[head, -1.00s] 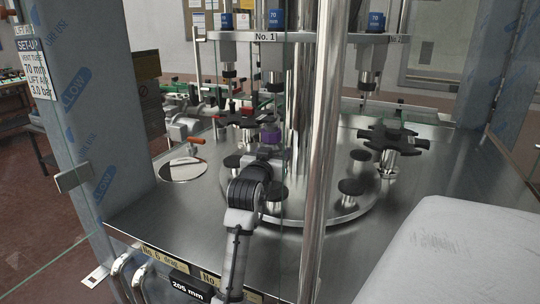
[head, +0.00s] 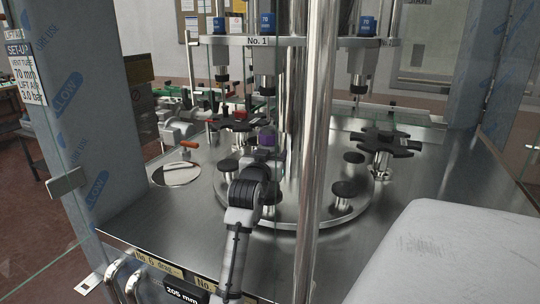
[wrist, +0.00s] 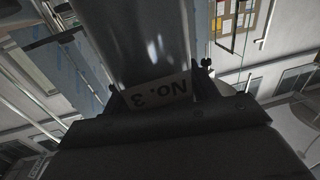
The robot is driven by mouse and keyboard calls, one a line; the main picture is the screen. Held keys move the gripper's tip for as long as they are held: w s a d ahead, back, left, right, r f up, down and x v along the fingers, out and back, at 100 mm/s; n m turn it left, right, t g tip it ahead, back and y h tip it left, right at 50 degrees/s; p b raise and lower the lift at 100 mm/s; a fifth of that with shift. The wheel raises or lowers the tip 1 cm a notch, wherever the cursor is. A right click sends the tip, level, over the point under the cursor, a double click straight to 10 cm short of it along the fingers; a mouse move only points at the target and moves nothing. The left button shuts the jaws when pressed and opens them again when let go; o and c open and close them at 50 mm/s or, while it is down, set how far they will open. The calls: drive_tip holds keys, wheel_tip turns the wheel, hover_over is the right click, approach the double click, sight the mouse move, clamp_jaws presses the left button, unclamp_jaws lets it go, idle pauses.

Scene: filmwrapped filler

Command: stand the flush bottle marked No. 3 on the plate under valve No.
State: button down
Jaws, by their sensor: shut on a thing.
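My gripper (wrist: 160,92) is shut on the flush bottle (wrist: 150,45), a grey shiny cylinder. Its label reads "No. 3", upside down in the wrist view. In the head view my gripper (head: 266,153) is over the near side of the round turntable, left of the tall steel column. Round black plates on short posts, such as one at front right (head: 344,188), ring the turntable. Valves hang above; the middle one (head: 266,65) is under the label "No. 1" (head: 258,41).
Black star wheels stand at right (head: 386,141) and back left (head: 231,124). A red-handled fitting (head: 188,145) is at left. A steel column (head: 312,150) rises close right of my arm. A white covered shape (head: 450,250) fills the front right. Clear guard panels stand around.

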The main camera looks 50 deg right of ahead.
drive_tip(key=shift+f, duration=0.15)
idle(0.8)
drive_tip(key=shift+c, duration=1.8)
unclamp_jaws()
drive_tip(key=b+v, duration=0.5)
drive_tip(key=v, duration=0.9)
drive_tip(key=shift+w, duration=0.15)
